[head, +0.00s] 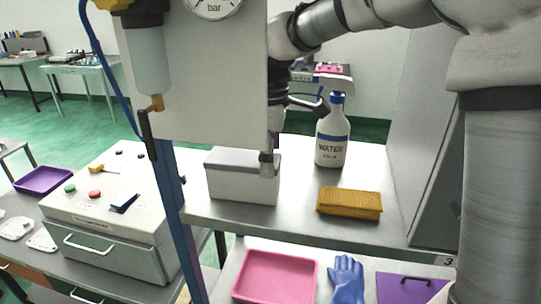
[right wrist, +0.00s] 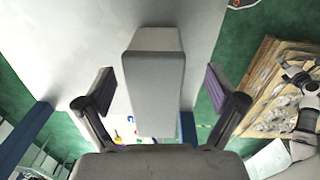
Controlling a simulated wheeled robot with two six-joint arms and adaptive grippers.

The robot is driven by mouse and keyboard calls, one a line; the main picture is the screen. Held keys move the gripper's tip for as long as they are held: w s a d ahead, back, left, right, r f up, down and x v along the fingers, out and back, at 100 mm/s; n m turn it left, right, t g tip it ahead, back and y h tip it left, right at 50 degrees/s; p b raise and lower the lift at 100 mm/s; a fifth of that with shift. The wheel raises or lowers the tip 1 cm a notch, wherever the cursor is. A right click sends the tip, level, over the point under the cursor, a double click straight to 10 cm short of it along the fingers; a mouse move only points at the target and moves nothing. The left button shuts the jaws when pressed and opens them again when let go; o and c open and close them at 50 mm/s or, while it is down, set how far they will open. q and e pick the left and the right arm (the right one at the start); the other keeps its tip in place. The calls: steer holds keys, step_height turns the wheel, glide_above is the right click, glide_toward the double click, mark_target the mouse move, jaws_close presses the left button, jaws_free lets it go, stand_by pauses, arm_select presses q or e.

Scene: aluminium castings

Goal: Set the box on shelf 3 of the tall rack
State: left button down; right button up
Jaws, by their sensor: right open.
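The box (head: 240,187) is pale grey with a darker grey top. It rests at the left end of the rack's grey shelf (head: 300,222), whose front edge carries a label 3. In the right wrist view the box (right wrist: 155,90) lies between the spread fingers of my right gripper (right wrist: 158,84), with a gap on each side. In the head view my right gripper (head: 268,160) is at the box's right end, partly hidden by the white panel. My left gripper is not in view.
Below are a pink tray (head: 275,277), a blue glove (head: 347,280) and a purple item (head: 410,290). A blue post (head: 172,200) and a gauge panel (head: 210,80) stand at left.

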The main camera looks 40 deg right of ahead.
steer(key=shift+w+r, duration=0.2)
steer(key=shift+r, duration=0.05)
steer(key=r, duration=0.2)
steer(key=r+b, duration=0.1)
steer(key=r, duration=0.3)
steer(key=shift+s+a+b, duration=0.1)
steer(key=shift+s+b, duration=0.15)
steer(key=shift+b, duration=0.1)
steer(key=shift+r, duration=0.55)
steer(key=shift+w+f, duration=0.1)
